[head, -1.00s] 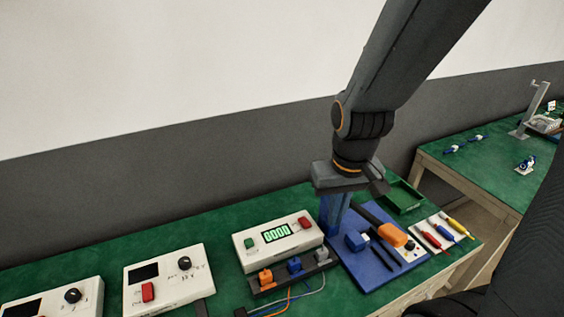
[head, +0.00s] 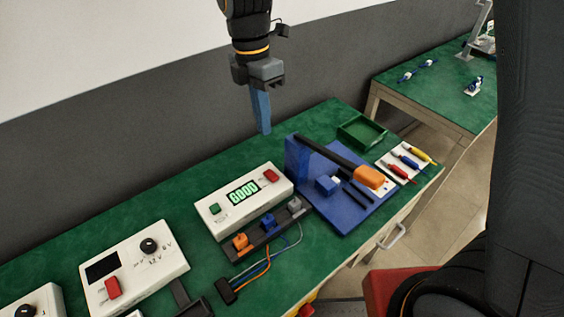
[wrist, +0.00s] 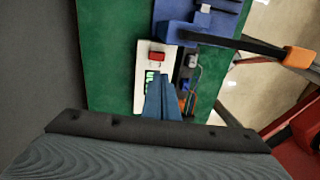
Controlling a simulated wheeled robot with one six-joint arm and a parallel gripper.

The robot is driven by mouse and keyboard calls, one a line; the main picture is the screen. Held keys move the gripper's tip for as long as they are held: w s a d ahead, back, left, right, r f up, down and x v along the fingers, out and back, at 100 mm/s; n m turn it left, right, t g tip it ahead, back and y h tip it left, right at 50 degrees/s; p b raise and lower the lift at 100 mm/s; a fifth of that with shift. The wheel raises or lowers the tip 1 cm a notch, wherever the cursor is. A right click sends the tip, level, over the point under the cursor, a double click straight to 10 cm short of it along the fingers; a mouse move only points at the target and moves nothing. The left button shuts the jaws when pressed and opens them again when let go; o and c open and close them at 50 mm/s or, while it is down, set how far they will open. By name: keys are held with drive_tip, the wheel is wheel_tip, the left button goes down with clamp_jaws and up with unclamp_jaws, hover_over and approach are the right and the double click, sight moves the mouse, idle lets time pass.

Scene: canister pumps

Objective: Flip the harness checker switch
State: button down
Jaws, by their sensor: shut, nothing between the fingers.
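The harness checker appears to be the white box (head: 228,222) with a green lit display (head: 243,194), a green button (head: 215,208) and a red rocker switch (head: 270,176) at its right end. The red switch also shows in the wrist view (wrist: 157,59). My gripper (head: 264,130) has blue fingers, shut and empty, pointing down above the back of the bench, beyond the checker's right end in the head view. In the wrist view the fingers (wrist: 163,85) cover part of the checker and its display. They look apart from the switch.
A connector strip (head: 262,240) with orange, blue and grey plugs stands in front of the checker. A blue fixture (head: 345,222) with a black, orange-ended lever (head: 370,177) is to the right. A green tray (head: 362,133) lies behind. Another white box (head: 150,276) stands left.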

sight(272, 177)
drive_tip(key=f+p, duration=0.1)
drive_tip(key=f, duration=0.3)
drive_tip(key=s+d+f+p, duration=0.1)
drive_tip(key=f, duration=0.4)
drive_tip(key=f+p, duration=0.1)
drive_tip(key=f, duration=0.3)
drive_tip(key=shift+s+d+f+p, duration=0.15)
drive_tip(key=shift+s+f+p, duration=0.2)
drive_tip(key=shift+f+p, duration=0.05)
